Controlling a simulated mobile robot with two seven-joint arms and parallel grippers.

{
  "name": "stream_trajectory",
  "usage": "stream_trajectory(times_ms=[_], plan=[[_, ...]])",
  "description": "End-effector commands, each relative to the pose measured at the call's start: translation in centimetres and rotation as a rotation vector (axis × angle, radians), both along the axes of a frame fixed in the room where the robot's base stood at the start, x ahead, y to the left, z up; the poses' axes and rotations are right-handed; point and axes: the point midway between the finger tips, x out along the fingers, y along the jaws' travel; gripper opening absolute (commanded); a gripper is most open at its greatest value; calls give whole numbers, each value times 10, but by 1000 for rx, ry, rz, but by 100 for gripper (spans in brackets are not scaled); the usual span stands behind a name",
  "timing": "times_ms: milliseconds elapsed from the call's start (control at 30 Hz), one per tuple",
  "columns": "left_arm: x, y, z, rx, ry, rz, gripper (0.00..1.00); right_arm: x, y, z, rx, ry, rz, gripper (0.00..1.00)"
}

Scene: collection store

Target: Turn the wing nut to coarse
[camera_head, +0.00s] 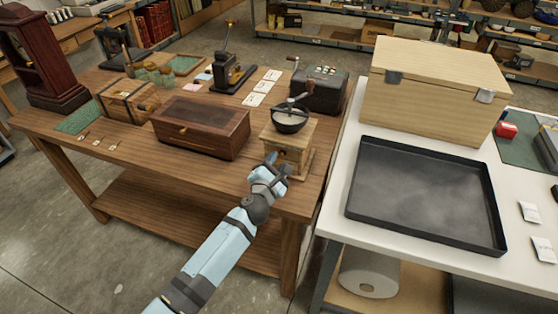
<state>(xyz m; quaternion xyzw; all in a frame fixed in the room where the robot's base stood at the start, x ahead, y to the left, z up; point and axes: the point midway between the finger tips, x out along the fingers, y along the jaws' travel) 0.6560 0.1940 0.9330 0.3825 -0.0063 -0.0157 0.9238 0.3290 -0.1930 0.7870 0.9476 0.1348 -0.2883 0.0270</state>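A wooden box mill (290,142) with a dark metal bowl (290,120) and a crank handle (293,101) on top stands at the front right of the wooden table. No wing nut or coarse marking can be made out at this size. My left gripper (278,163) is at the mill's front left, in front of its wooden body. Its dark fingers look apart with nothing seen between them. Whether they touch the mill cannot be told. My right gripper is not in view.
A dark wooden chest (200,128) stands close left of the mill, and a dark case (319,90) behind it. White cards (260,87) lie behind the chest. On the right, a white table (345,222) holds a black tray (425,195) and a large wooden box (430,100).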

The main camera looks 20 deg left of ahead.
Motion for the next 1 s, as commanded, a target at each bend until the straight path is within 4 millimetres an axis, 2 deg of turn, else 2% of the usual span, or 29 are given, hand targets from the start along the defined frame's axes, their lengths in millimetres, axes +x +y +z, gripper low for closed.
stream_trajectory(times_ms=[200, 467, 500, 633, 667, 1000], plan=[[16, -1, 0, -1, -1, -1, 38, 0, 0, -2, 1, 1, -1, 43], [17, -1, 0, 0, -1, -1, 38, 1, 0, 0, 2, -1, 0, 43], [17, -1, 0, 0, -1, -1, 34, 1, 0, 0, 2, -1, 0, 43], [17, -1, 0, 0, -1, -1, 4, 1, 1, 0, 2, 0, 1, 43], [17, -1, 0, 0, 0, 0, 0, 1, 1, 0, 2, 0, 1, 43], [17, -1, 1, 28, 0, -1, 0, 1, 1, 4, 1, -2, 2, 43]])
